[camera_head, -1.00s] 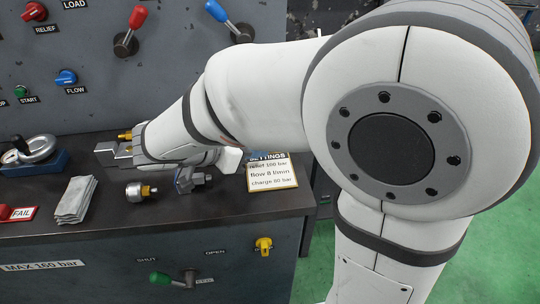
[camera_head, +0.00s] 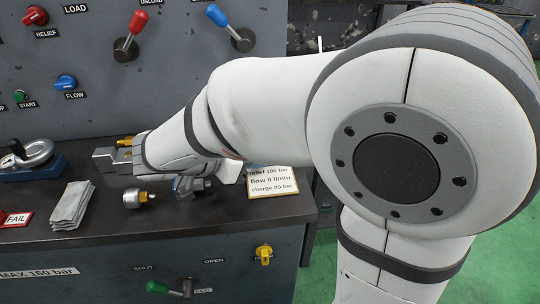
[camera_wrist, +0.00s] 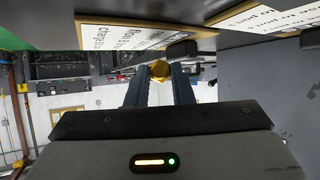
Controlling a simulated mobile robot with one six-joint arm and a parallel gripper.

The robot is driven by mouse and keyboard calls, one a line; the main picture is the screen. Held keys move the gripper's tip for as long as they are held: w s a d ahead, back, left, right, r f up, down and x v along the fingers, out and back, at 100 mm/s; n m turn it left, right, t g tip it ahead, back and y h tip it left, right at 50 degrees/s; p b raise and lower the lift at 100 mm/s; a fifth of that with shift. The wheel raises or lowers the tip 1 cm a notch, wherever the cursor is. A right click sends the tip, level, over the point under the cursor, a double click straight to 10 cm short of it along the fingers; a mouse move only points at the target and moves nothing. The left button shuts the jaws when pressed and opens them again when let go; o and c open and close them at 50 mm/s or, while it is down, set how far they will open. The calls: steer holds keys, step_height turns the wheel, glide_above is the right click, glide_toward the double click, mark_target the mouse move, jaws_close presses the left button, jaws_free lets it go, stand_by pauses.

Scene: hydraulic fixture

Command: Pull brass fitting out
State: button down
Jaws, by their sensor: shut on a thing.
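A brass fitting (camera_wrist: 160,70) with a hexagonal end shows between the fingertips in the wrist view. In the head view brass (camera_head: 125,141) shows at the end of my arm, above the bench. My gripper (camera_wrist: 160,78) is shut on the brass fitting, with one dark finger on each side. In the head view a grey block-like part (camera_head: 104,160) shows just left of my wrist; I cannot tell whether it is a finger or part of the fixture. How far the fitting sits in anything is hidden.
A silver fitting with a brass end (camera_head: 134,199) lies on the bench (camera_head: 110,222) below my wrist. A folded cloth (camera_head: 71,205), a FAIL card (camera_head: 14,219) and a settings card (camera_head: 272,181) lie nearby. A panel with levers (camera_head: 130,45) stands behind. Green (camera_head: 170,286) and yellow handles (camera_head: 264,254) are in front.

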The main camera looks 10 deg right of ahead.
steer(key=shift+f+b, duration=0.5)
steer(key=shift+b, duration=0.05)
steer(key=c, duration=1.2)
jaws_free()
steer(key=p+v, duration=0.1)
steer(key=v, duration=0.6)
steer(key=shift+s+a+r, duration=0.2)
steer(key=shift+a, duration=0.1)
steer(key=shift+d, duration=0.1)
